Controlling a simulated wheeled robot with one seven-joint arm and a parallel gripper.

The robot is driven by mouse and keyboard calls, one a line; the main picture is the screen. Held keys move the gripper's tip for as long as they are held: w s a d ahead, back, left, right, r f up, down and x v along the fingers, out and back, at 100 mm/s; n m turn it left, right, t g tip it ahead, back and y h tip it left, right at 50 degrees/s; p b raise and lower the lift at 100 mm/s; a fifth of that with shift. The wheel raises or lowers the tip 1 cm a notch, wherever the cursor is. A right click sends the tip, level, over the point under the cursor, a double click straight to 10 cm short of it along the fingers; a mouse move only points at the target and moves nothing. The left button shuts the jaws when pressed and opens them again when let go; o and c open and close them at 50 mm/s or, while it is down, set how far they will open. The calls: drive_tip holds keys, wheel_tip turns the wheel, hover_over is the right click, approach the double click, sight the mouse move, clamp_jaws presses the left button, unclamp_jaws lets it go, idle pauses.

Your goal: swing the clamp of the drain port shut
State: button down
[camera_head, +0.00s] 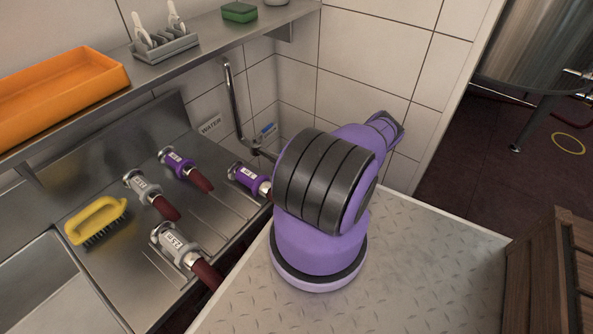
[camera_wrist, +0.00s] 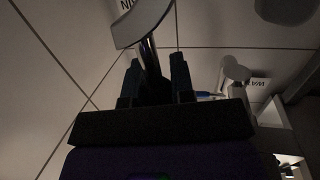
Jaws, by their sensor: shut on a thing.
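In the wrist view my gripper (camera_wrist: 155,72) has its two dark fingers on either side of a thin metal bar (camera_wrist: 150,52), which I take for the handle of the drain port's clamp. The bar runs up to a curved, pale metal piece (camera_wrist: 146,24). A partly cut-off label (camera_wrist: 127,5) beside it shows upside-down letters. The picture is dark, and the fingers hide the bar's lower end. I cannot tell how far the clamp is closed. In the head view my purple arm covers the port and my gripper.
Several hoses with couplings, one purple (camera_head: 178,162) and one grey (camera_head: 172,241) among them, lie on the steel counter. A yellow brush (camera_head: 96,221) lies left. A bent metal pipe (camera_head: 235,102) rises by the WATER label (camera_head: 211,124). An orange tray (camera_head: 62,92) sits on the shelf (camera_head: 205,42).

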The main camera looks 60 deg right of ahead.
drive_tip(key=shift+d, duration=0.15)
drive_tip(key=c, duration=1)
unclamp_jaws()
drive_tip(key=shift+o, duration=0.2)
drive_tip(key=shift+s, duration=0.15)
drive_tip(key=v, duration=1)
drive_tip(key=shift+s, duration=0.25)
drive_tip(key=shift+r, duration=0.1)
